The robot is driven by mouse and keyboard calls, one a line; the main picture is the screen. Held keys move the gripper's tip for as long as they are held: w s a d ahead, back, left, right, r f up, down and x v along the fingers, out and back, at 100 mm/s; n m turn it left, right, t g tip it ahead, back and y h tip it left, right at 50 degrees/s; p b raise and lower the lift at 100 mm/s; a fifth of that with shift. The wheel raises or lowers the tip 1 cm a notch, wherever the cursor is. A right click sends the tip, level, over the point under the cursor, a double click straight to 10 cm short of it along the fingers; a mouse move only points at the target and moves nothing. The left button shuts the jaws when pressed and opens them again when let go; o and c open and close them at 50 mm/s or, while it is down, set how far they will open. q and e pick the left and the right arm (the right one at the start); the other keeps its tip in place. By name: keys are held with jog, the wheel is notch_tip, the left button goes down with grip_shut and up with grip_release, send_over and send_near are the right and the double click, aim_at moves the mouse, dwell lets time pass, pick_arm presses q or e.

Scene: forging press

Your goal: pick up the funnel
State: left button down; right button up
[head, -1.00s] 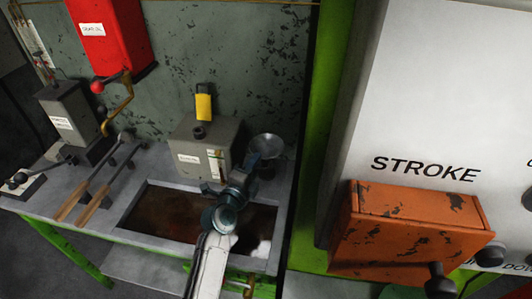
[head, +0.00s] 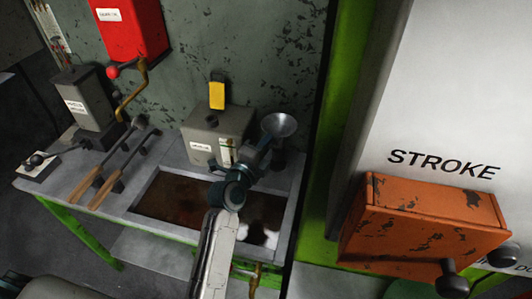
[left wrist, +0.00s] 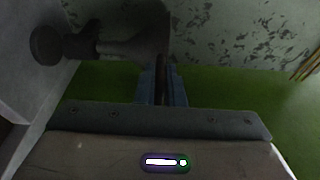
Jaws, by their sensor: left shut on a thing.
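The grey metal funnel (head: 281,124) is at the back right of the bench, its wide mouth facing up and tilted a little. My left gripper (head: 262,150) reaches it from the front and is shut on it. The gripper's hold is small in the head view. In the left wrist view the funnel (left wrist: 150,35) is dark, and its wide part lies just beyond the blue fingers (left wrist: 160,88), which are close together. The funnel's lower end is partly hidden in the head view. My right gripper is not in view.
A grey box (head: 205,145) with a yellow part (head: 217,95) stands left of the funnel. A recessed tray (head: 165,195) lies in front. Levers with wooden handles (head: 105,185) are at left. The orange box (head: 420,225) and green post (head: 335,150) stand at right.

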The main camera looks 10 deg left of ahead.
pick_arm(q)
notch_tip(320, 180, up, 16)
jog(key=p, duration=0.1)
dwell(0.6)
jog(key=shift+r, duration=0.1)
